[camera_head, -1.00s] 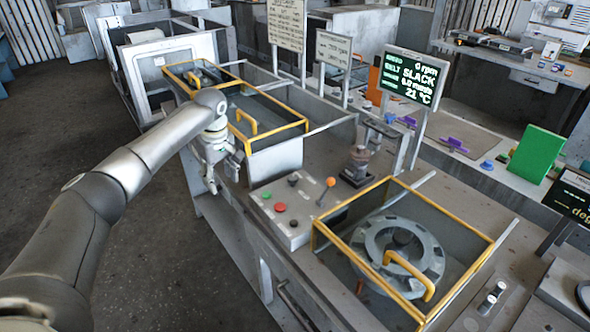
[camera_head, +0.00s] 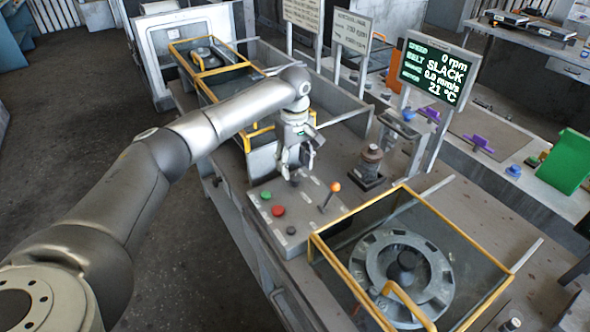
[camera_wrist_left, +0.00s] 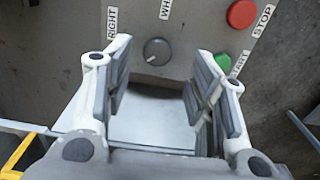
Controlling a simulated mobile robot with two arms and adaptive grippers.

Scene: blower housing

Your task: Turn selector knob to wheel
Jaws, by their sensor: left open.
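The selector knob (camera_wrist_left: 157,51) is a small round dark grey knob on the grey control panel (camera_wrist_left: 195,25). It has a small light mark, whose exact direction is hard to tell. A label reading "RIGHT" is to its left, and a partly cut-off label starting "WH" (camera_wrist_left: 166,8) is above it. My left gripper (camera_wrist_left: 162,68) is open and empty, its fingers on either side of the knob in the wrist view, apparently above it. In the head view the left gripper (camera_head: 298,170) points down over the panel's back corner and largely hides the knob. My right gripper is not in view.
The panel also has a red stop button (camera_wrist_left: 242,14), a green start button (camera_wrist_left: 221,62) and an orange-tipped lever (camera_head: 334,188). A yellow-framed guard (camera_head: 345,273) covers a round wheel to the right. The screen (camera_head: 437,70) reads 0 rpm and SLACK.

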